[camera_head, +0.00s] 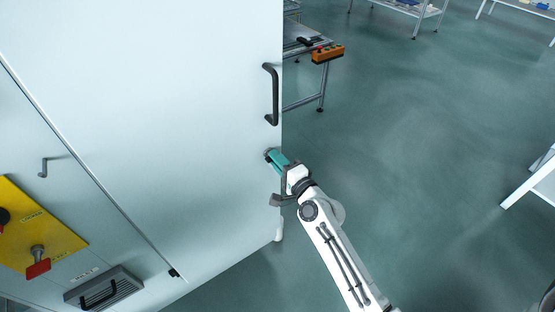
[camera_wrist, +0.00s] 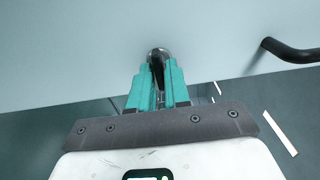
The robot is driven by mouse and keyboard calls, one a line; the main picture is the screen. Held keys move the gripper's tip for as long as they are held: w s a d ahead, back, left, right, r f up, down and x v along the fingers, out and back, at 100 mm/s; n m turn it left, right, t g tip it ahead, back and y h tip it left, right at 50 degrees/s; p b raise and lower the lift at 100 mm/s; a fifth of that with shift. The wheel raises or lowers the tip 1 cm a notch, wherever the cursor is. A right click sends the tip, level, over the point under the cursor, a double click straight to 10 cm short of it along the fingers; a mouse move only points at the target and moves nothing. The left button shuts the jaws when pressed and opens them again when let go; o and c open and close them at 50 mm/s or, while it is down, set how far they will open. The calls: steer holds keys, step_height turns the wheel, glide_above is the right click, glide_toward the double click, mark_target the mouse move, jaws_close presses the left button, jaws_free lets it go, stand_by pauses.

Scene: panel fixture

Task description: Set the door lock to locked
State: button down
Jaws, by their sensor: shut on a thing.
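The door lock (camera_wrist: 157,53) shows in the wrist view as a round metal collar with a dark turn piece on the pale door. My gripper (camera_wrist: 158,70) has its teal fingers closed around the dark piece, one finger on each side. In the head view my gripper (camera_head: 272,157) reaches the door (camera_head: 190,100) near its right edge, below the dark bar handle (camera_head: 274,95). The lock is mostly hidden by the fingers there. Which way the turn piece points is hard to tell.
The bar handle also shows at the right of the wrist view (camera_wrist: 290,52). A yellow panel (camera_head: 45,225) with a red lever (camera_head: 38,268) and a grey vented handle plate (camera_head: 103,288) are at lower left. A bench with an orange box (camera_head: 328,54) stands behind.

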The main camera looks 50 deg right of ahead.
steer(key=shift+f, duration=0.1)
stand_by(0.3)
steer(key=c, duration=1.2)
jaws_free()
steer(key=shift+s, duration=0.1)
steer(key=b+v, duration=0.2)
steer(key=v, duration=0.8)
steer(key=shift+s+b, duration=0.3)
steer(key=shift+b, duration=0.05)
